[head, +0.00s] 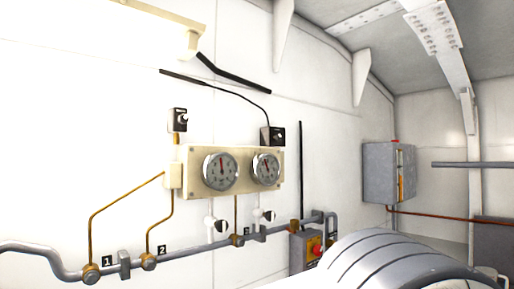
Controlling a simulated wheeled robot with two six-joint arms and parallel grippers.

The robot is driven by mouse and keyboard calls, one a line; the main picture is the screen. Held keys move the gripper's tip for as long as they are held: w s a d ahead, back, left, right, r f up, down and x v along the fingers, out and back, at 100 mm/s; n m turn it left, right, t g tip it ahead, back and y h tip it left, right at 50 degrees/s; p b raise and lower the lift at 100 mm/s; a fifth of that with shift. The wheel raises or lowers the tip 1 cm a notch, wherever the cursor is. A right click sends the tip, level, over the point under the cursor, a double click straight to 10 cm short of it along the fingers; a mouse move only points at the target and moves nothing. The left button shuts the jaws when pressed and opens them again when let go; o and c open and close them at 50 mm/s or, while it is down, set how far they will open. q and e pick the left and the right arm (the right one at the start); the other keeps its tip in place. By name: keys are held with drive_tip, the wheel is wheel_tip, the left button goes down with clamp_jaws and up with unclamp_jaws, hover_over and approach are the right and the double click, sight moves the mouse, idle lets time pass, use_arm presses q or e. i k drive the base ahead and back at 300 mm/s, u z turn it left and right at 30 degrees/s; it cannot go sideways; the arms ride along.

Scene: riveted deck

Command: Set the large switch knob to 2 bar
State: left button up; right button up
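Two small dark boxes with round knobs are on the white wall: one upright box (179,120) above the left gauge, and one box (272,136) above the right gauge. I cannot tell which is the large switch knob, and their settings are too small to read. A left round gauge (220,171) and a right round gauge (266,168) sit on a cream panel (243,155). Each has a red needle pointing roughly upward; the scales are not legible. Neither of my grippers is in view.
A grey pipe (200,250) with brass fittings and labels 1 and 2 runs below the panel. A grey box with a red and yellow control (314,246) stands to the right. A large ribbed grey body (385,262) fills the lower right. A grey cabinet (388,172) hangs farther back.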

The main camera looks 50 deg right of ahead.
sight(277, 137)
drive_tip(key=z, duration=1.65)
